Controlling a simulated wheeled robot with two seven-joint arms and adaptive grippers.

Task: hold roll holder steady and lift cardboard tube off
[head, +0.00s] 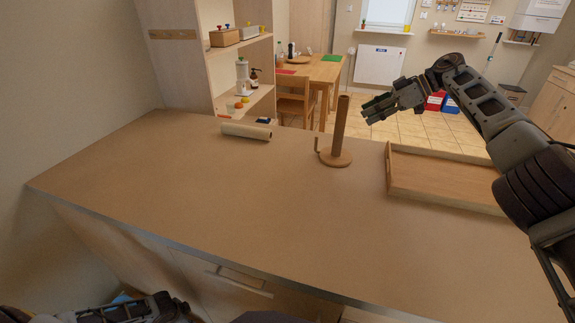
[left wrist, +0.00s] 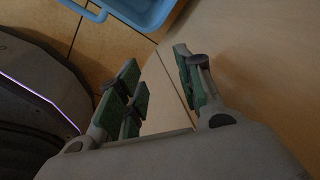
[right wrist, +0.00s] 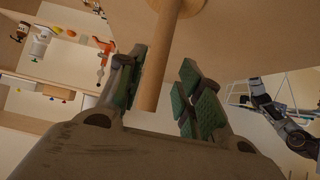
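The roll holder (head: 334,160) stands upright on the counter, with a round wooden base and a thin side arm. The brown cardboard tube (head: 340,124) is upright on it. My right gripper (head: 372,108) is open and empty, to the right of the tube's upper part in the head view. In the right wrist view the tube (right wrist: 155,75) shows beyond and between the open fingers (right wrist: 160,85); I cannot tell any contact. My left gripper (left wrist: 160,85) is open and empty, low beside the cabinet front, at the bottom left of the head view.
A pale roll (head: 246,130) lies on the counter left of the holder. A wooden tray (head: 440,185) sits to the right. The counter's front and left are clear. A shelf unit stands behind. A blue bin (left wrist: 140,12) shows near my left gripper.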

